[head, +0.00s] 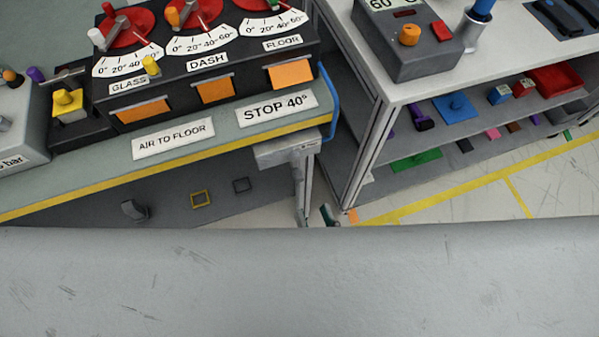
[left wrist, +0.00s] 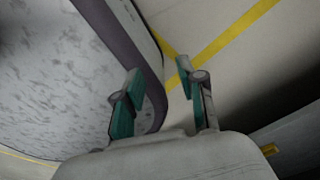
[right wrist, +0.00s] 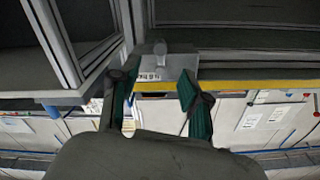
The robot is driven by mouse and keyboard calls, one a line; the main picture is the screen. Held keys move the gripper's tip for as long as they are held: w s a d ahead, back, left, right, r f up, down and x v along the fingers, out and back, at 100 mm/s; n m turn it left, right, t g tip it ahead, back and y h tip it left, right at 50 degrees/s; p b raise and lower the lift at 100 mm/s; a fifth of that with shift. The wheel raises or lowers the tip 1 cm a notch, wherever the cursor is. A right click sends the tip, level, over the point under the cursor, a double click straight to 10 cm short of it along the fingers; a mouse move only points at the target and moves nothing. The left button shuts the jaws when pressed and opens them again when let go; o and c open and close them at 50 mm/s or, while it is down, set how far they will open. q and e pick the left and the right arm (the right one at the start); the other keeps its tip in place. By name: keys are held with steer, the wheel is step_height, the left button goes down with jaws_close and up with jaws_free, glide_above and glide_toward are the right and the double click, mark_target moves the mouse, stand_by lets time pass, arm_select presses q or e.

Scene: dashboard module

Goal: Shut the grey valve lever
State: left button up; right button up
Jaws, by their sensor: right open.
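A light grey block with a small label (head: 276,152) is fixed under the front edge of the dashboard table, near its right corner. In the right wrist view it carries a stubby grey lever (right wrist: 160,58), which looks like the valve lever; its exact setting is unclear. My right gripper (right wrist: 157,88) is open and empty, its fingers pointing towards the block with a gap before it. In the head view only a small green part of the right gripper (head: 328,214) shows below the block. My left gripper (left wrist: 158,78) is open and empty, away from the table and absent from the head view.
The dashboard table (head: 215,135) has a yellow front edge and a blue handle (head: 329,103) at its right end. A shelf unit (head: 366,150) stands to the right across a narrow gap. Yellow lines (head: 455,190) mark clear floor. A large grey surface fills the head view's bottom.

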mark_target(301, 180)
steer(key=x, duration=0.8)
steer(key=shift+w+f, duration=0.1)
steer(key=shift+w+a, duration=0.15)
steer(key=shift+w, duration=0.35)
steer(key=shift+c, duration=0.7)
arm_select(q)
steer(key=shift+w+r, duration=0.25)
steer(key=shift+w, duration=0.5)
arm_select(e)
jaws_close()
